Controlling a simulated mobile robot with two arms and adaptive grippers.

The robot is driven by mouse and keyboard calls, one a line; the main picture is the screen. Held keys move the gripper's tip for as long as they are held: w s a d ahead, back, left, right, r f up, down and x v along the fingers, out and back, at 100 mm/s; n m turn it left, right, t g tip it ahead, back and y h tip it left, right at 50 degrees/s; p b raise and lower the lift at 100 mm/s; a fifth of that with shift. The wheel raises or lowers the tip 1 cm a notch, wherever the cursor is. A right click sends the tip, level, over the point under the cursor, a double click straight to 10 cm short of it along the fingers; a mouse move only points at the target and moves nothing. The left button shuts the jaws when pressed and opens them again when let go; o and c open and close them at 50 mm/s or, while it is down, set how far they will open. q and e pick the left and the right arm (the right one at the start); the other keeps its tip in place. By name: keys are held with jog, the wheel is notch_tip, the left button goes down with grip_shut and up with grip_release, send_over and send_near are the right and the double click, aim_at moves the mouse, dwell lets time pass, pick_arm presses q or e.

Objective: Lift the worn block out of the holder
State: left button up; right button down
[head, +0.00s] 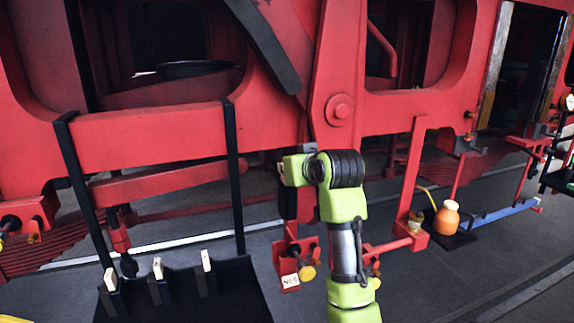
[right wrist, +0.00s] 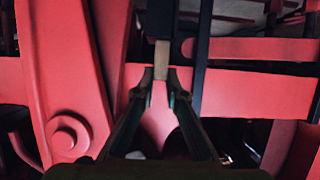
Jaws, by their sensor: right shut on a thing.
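In the right wrist view the two fingertips of my right gripper (right wrist: 161,77) are closed on a pale, narrow tab (right wrist: 162,52). A dark body (right wrist: 160,18) lies right beyond the tab; I take the two together as the worn block. In this view I cannot tell the holder from the dark body or see whether they are apart. In the head view my green right arm reaches up from the bottom to the red frame. Its wrist hides the fingers and most of the space around the block. My left gripper is not in view.
A black tray (head: 250,300) hangs on black straps at lower left, with several dark blocks with pale tabs (head: 158,268) in it. The red frame (head: 150,138) and slanted red link (head: 340,60) stand close around my right wrist. An orange bottle (head: 446,218) stands at right.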

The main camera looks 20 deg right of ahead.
jog(key=s+p, duration=0.2)
jog(key=s, duration=0.9)
jog(key=shift+d+r, duration=0.15)
jog(key=shift+d, duration=0.05)
jog(key=shift+w, duration=0.1)
